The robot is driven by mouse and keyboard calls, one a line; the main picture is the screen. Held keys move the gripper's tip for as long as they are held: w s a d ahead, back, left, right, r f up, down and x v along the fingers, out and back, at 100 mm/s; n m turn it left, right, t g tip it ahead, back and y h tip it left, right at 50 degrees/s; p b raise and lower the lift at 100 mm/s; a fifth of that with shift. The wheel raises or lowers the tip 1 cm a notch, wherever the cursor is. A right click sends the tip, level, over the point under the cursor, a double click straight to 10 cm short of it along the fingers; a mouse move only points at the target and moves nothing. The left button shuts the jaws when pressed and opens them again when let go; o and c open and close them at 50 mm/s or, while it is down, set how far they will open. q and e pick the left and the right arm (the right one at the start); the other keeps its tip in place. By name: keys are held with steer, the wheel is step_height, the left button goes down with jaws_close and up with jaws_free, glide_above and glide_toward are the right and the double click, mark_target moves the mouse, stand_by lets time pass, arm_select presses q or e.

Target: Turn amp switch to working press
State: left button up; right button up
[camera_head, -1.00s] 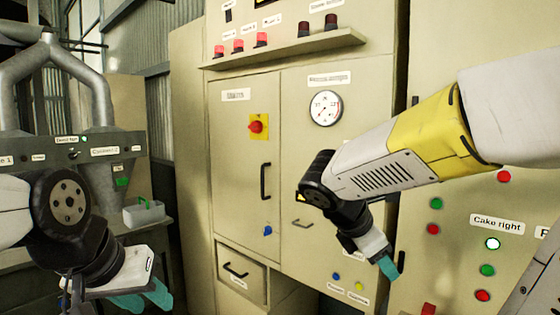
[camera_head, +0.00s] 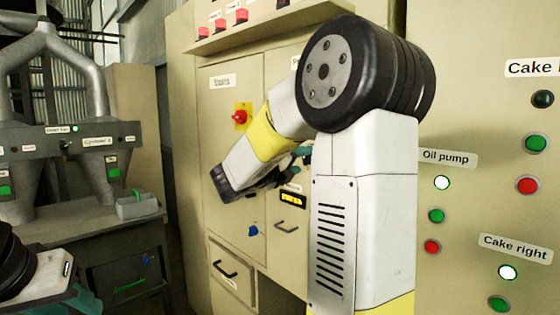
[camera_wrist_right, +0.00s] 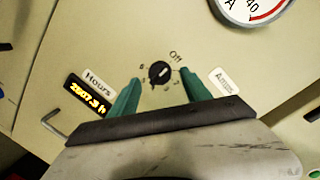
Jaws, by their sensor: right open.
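The amp switch (camera_wrist_right: 160,73) is a small round black knob on the beige panel, with "Off" and position numbers around it. In the right wrist view my right gripper (camera_wrist_right: 160,77) is open, with one teal fingertip on each side of the knob. I cannot tell whether the fingers touch it. In the head view my right gripper (camera_head: 302,152) is mostly behind my own arm, only a teal bit showing, and the knob is hidden. My left gripper (camera_head: 72,300) is at the lower left, partly cut off, and its opening is unclear.
An ammeter dial (camera_wrist_right: 262,8) is above right of the knob. An hours display (camera_wrist_right: 88,93) is lower left. In the head view, a red switch on a yellow plate (camera_head: 240,116) and a drawer handle (camera_head: 225,270) are on the cabinet. The oil pump buttons (camera_head: 437,215) are to the right.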

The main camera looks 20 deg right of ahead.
mark_target(307, 158)
steer(key=shift+x, duration=1.1)
steer(key=shift+c, duration=0.5)
jaws_close()
